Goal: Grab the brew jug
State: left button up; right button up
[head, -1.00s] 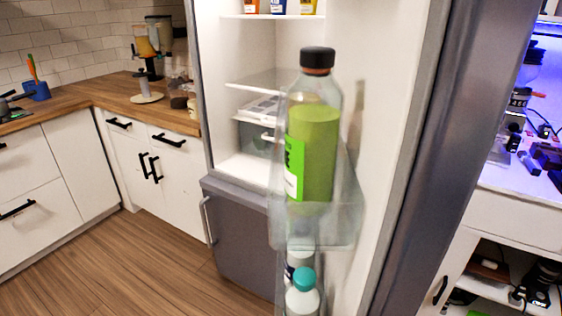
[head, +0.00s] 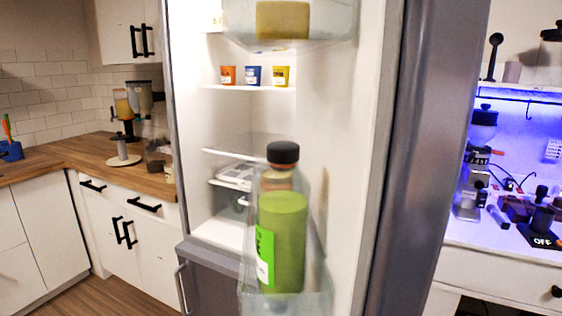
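A clear bottle with green contents, a black cap and a bright green label (head: 283,238) stands upright in a clear door shelf (head: 312,303) of the open fridge. It is the only jug-like thing near me, but I cannot tell from its label whether it is the brew jug. Neither of my grippers shows in the head view.
The fridge door's grey edge (head: 411,150) stands upright right of the bottle. A wooden counter (head: 75,157) runs at left; a blue-lit coffee station is at right.

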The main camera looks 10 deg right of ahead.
aim_at(156, 149)
jog(key=l+u, duration=0.2)
jog(key=l, duration=1.15)
jog(key=k+j+z, duration=0.1)
jog(key=j+z, duration=0.15)
jog(key=j, duration=2)
jog(key=i+j, duration=0.2)
jog(key=j, duration=0.15)
jog(key=i+j+z, duration=0.1)
jog(key=j, duration=0.25)
jog(key=i+j, duration=0.25)
jog(key=j, duration=0.15)
jog(key=i+j+z, duration=0.1)
jog(key=j, duration=0.25)
jog(key=i+j, duration=0.2)
jog(key=j, duration=0.2)
jog(key=i+z, duration=0.1)
jog(key=z, duration=0.5)
jog(key=i+j+z, duration=0.2)
jog(key=j, duration=0.15)
jog(key=i+j+z, duration=0.25)
jog(key=j, duration=0.15)
jog(key=j+z, duration=0.2)
jog(key=j, duration=0.15)
jog(key=i+j+z, duration=0.2)
jog(key=j, duration=0.25)
jog(key=k, duration=0.1)
